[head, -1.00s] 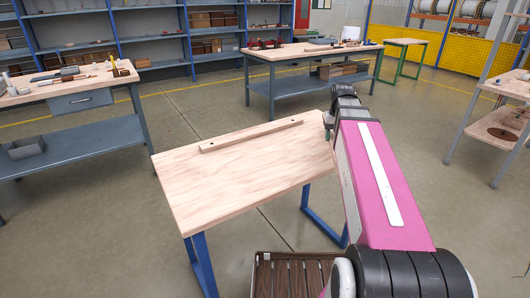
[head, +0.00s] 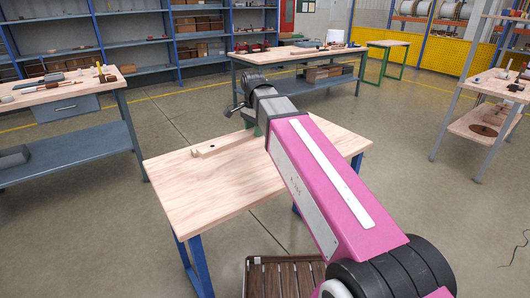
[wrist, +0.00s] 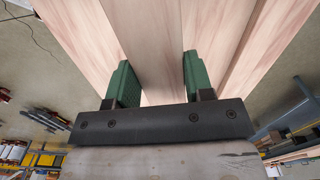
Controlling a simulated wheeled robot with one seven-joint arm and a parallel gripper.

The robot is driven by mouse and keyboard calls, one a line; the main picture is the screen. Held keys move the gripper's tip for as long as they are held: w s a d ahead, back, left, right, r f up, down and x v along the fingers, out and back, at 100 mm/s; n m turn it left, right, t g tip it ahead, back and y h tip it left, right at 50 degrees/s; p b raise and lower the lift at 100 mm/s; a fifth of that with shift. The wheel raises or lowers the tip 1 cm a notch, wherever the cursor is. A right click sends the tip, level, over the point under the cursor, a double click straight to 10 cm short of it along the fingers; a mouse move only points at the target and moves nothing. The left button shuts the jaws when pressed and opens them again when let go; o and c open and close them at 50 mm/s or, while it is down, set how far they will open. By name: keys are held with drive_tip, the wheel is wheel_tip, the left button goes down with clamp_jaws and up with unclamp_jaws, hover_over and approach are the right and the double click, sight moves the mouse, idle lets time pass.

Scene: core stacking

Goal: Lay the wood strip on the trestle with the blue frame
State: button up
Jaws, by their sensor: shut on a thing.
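The wood strip (head: 207,148) is pale, with a dark hole near its left end. It lies along the back of the trestle's pale wooden top (head: 200,187), which stands on a blue frame (head: 196,262). My gripper (head: 258,130) is at the strip's middle or right part, which my arm hides in the head view. In the wrist view, the green fingers of my gripper (wrist: 155,80) stand on both sides of the strip (wrist: 158,50) and are shut on it. I cannot tell whether the strip touches the top.
A brown slatted thing (head: 285,278) stands on the floor in front of the trestle. A grey workbench (head: 75,135) is at left, another bench (head: 300,58) behind, and a shelf unit (head: 485,120) at right. The front left of the trestle top is bare.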

drive_tip(key=a, duration=0.2)
drive_tip(key=a+m, duration=0.1)
drive_tip(key=shift+s+r, duration=0.3)
drive_tip(key=shift+s, duration=0.1)
hover_over(259, 146)
wheel_tip(259, 146, down, 7)
drive_tip(key=shift+s+r, duration=0.1)
drive_tip(key=shift+s, duration=0.05)
drive_tip(key=shift+f, duration=2.05)
drive_tip(key=shift+f, duration=0.2)
drive_tip(key=o, duration=1.2)
drive_tip(key=shift+r, duration=0.15)
wheel_tip(259, 146, up, 12)
